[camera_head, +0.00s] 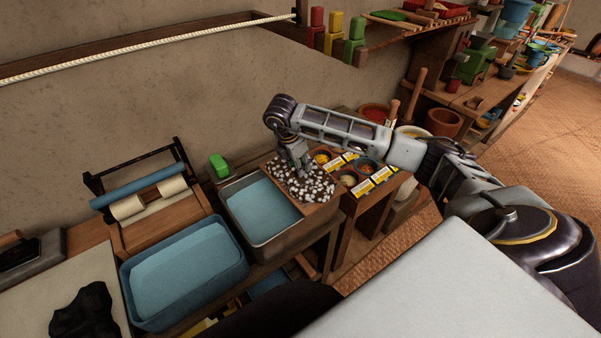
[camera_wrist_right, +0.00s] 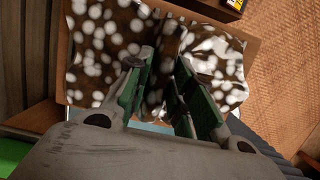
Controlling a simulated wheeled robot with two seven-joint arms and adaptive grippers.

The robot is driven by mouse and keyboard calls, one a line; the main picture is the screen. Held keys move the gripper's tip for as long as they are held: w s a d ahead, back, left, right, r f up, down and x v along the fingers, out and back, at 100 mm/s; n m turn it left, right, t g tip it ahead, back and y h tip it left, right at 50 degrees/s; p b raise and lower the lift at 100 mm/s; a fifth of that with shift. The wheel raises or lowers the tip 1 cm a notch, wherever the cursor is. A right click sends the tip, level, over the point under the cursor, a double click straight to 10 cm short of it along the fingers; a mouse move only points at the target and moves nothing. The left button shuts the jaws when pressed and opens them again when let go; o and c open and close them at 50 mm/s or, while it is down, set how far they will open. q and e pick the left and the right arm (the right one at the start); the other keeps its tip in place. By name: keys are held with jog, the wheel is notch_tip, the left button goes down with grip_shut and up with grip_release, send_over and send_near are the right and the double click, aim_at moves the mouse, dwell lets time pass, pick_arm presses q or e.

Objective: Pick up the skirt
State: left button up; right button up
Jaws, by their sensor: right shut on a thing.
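The skirt (camera_head: 311,189) is brown cloth with white spots. It lies on a wooden board at the right end of the metal basin. My right gripper (camera_head: 299,168) reaches down onto the skirt from above. In the right wrist view the skirt (camera_wrist_right: 100,45) spreads on both sides of the fingers. The right gripper (camera_wrist_right: 160,100) is shut on a bunched fold of the skirt between its green-padded fingers. Most of the skirt still rests on the board. My left gripper is not in view.
A metal basin of blue water (camera_head: 262,210) adjoins the board (camera_head: 318,209). A blue tub (camera_head: 185,275) and a roller wringer (camera_head: 148,197) stand to the left. Small bowls and yellow-labelled boxes (camera_head: 366,186) sit close on the right. A black cloth (camera_head: 85,314) lies lower left.

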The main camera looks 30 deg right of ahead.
aim_at(302, 165)
jog(key=shift+w+r, duration=0.1)
jog(key=shift+r, duration=0.8)
notch_tip(302, 165, up, 6)
jog(key=shift+r, duration=0.15)
jog(key=shift+r+b, duration=0.3)
jog(key=shift+r, duration=0.15)
jog(key=shift+d+f+b, duration=0.1)
jog(key=shift+f+b, duration=0.45)
jog(key=shift+f, duration=0.2)
jog(key=shift+f+b, duration=0.35)
jog(key=shift+f, duration=0.4)
jog(key=shift+f+b, duration=0.55)
jog(key=shift+f, duration=0.35)
jog(key=shift+f+b, duration=0.4)
jog(key=shift+b, duration=0.05)
jog(key=shift+f, duration=0.2)
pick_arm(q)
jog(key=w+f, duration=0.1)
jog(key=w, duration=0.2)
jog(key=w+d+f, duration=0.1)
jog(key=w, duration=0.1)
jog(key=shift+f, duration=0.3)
